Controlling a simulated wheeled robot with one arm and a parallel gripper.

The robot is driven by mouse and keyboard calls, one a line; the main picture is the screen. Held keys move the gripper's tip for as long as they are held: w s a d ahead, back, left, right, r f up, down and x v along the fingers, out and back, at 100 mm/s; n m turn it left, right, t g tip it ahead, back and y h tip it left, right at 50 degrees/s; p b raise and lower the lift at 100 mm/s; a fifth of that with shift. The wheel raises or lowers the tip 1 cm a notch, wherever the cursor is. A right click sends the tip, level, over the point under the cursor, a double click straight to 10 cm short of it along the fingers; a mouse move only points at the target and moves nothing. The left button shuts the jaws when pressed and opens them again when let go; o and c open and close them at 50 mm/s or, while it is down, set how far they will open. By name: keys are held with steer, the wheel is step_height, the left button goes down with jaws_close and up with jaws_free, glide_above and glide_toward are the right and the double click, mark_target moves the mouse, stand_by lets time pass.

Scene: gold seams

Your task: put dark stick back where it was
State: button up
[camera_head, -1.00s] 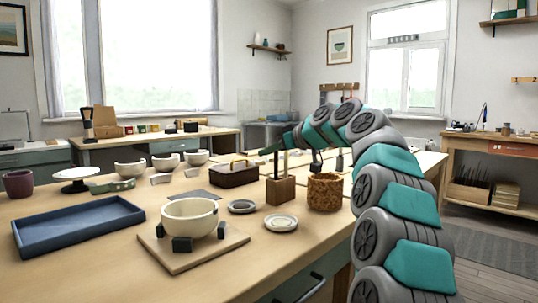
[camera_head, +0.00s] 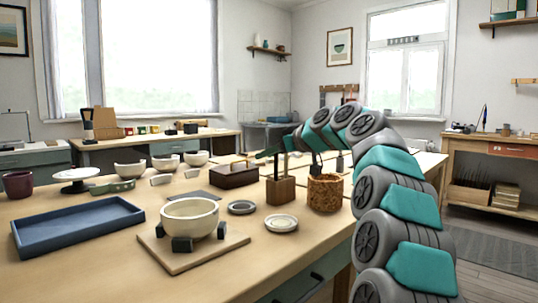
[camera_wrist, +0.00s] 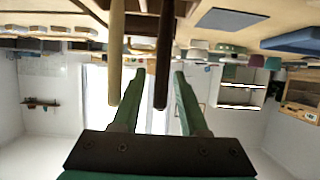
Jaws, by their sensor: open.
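The dark stick (camera_wrist: 163,60) stands upright in a wooden block holder (camera_head: 280,190) on the table, beside a pale stick (camera_wrist: 117,50). Both sticks also show above the block in the head view, small and partly covered by my gripper. My gripper (camera_wrist: 153,73) is open, with its two green fingers pointing toward the block. In the wrist view, which is upside down, the dark stick appears between the fingers, nearer the right one. Whether a finger touches either stick I cannot tell.
A woven basket (camera_head: 325,193) stands close right of the block. A dark wooden box (camera_head: 233,178) is behind it to the left. Two small dishes (camera_head: 281,223) (camera_head: 242,207) lie in front. A cream bowl (camera_head: 190,217) sits on a board, with a blue tray (camera_head: 75,228) further left.

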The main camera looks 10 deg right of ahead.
steer(key=shift+r, duration=0.1)
steer(key=v, duration=1.2)
stand_by(0.8)
steer(key=shift+s+d, duration=0.1)
